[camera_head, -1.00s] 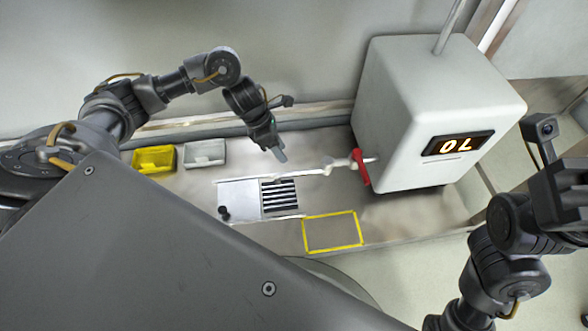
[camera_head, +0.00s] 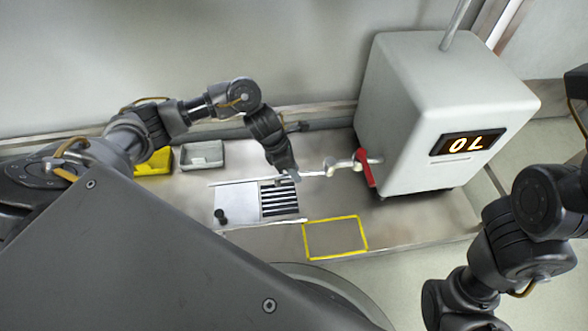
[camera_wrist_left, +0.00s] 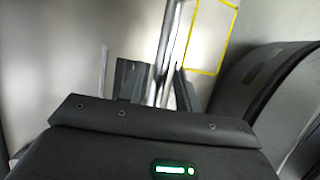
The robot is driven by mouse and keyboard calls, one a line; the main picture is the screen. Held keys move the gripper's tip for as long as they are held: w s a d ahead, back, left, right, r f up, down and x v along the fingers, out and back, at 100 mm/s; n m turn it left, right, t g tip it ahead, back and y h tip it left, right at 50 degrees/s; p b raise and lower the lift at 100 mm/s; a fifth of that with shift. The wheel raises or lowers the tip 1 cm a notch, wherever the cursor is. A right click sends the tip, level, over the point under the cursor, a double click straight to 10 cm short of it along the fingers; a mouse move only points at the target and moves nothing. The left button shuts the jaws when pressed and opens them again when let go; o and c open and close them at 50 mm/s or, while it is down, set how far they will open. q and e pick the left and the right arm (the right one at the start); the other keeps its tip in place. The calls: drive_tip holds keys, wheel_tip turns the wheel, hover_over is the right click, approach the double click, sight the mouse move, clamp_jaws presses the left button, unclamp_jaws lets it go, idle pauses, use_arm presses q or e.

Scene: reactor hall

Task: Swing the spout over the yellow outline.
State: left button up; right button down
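The spout (camera_head: 318,174) is a thin pale tube running left from the white machine, with a red lever (camera_head: 364,168) at its base. In the head view its free end lies by the upper right of the striped grate, left of and above the yellow outline (camera_head: 335,238). My left gripper (camera_head: 291,174) is at that free end. In the left wrist view the shiny spout tube (camera_wrist_left: 170,50) runs between the two fingers of my left gripper (camera_wrist_left: 162,85), which stand apart; firm contact is not visible. The yellow outline (camera_wrist_left: 205,71) shows there at upper right. My right gripper is out of frame.
The white machine (camera_head: 430,110) with a lit display stands at right. A pale plate (camera_head: 237,202) with a black knob and a striped grate (camera_head: 279,200) lie left of the outline. Yellow (camera_head: 153,163) and grey (camera_head: 203,155) trays sit at back left. The outlined area is bare.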

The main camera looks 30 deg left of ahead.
use_arm(q)
clamp_jaws()
